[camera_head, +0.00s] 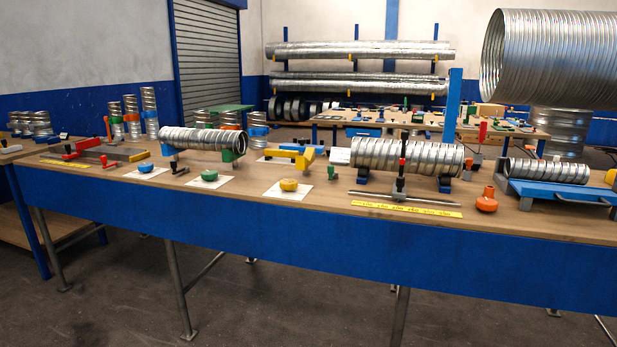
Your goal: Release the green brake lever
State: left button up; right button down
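I cannot clearly make out a green brake lever. Green things in view are a round green knob (209,175) on a white plate on the near bench, and a green support (232,155) under the right end of a short spiral duct (203,141). Small green pieces (470,112) on the rear table are too small to identify. Neither of my grippers is in view.
The long blue-edged bench (330,246) crosses the view. It also carries a blue knob (145,168), a yellow knob (288,185), a yellow scale strip (406,209), an orange piece (487,200) and a blue cradle (565,193). Floor in front is clear.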

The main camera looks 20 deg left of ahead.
aim_at(333, 172)
jog(key=k, duration=0.3)
jog(key=u, duration=1)
jog(key=i, duration=0.8)
jog(key=u, duration=0.85)
jog(key=i, duration=1.15)
jog(key=z, duration=0.8)
jog(key=i, duration=0.65)
jog(key=z, duration=0.6)
